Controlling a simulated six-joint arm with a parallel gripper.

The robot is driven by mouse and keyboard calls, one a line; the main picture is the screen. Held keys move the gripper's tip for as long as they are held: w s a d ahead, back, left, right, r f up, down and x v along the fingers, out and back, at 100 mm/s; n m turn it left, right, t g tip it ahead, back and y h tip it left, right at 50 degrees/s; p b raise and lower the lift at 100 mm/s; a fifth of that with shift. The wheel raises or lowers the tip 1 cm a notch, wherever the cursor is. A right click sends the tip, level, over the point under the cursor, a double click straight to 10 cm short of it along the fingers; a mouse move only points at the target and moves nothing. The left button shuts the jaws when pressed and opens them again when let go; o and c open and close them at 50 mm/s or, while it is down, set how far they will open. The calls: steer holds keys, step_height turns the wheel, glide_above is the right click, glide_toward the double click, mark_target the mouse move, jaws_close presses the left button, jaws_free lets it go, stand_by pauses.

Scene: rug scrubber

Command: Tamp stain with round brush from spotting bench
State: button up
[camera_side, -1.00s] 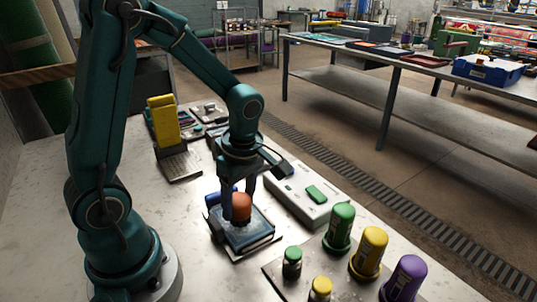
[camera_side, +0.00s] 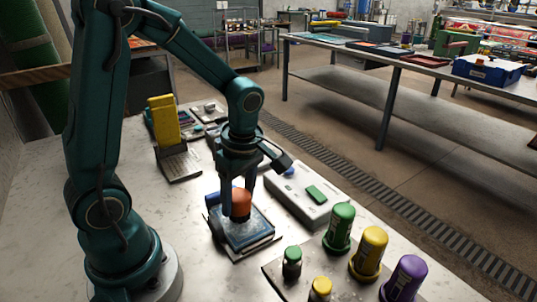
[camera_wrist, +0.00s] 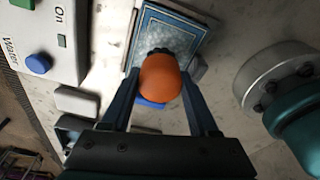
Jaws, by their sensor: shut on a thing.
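My gripper (camera_side: 238,198) points down and is shut on the orange-topped round brush (camera_side: 240,206), with one finger on each side. In the wrist view the brush's orange rounded top (camera_wrist: 161,80) sits between the fingers, and dark bristles show at its far edge. The brush is over a blue-bordered rug piece (camera_side: 258,229), which also shows in the wrist view (camera_wrist: 190,27). I cannot tell whether the bristles touch the rug. A pale, mottled patch fills the middle of the rug; the brush partly hides it.
A white control box (camera_side: 299,194) with green and blue buttons stands close behind the rug. Capped green (camera_side: 340,226), yellow (camera_side: 369,251) and purple (camera_side: 405,278) bottles stand at front right. A yellow-topped device (camera_side: 164,118) stands behind left.

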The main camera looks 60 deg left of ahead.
steer(key=shift+f, duration=0.55)
stand_by(1.4)
steer(key=shift+r, duration=0.55)
steer(key=shift+f, duration=0.7)
stand_by(0.7)
steer(key=shift+r, duration=0.15)
steer(key=shift+r, duration=3.4)
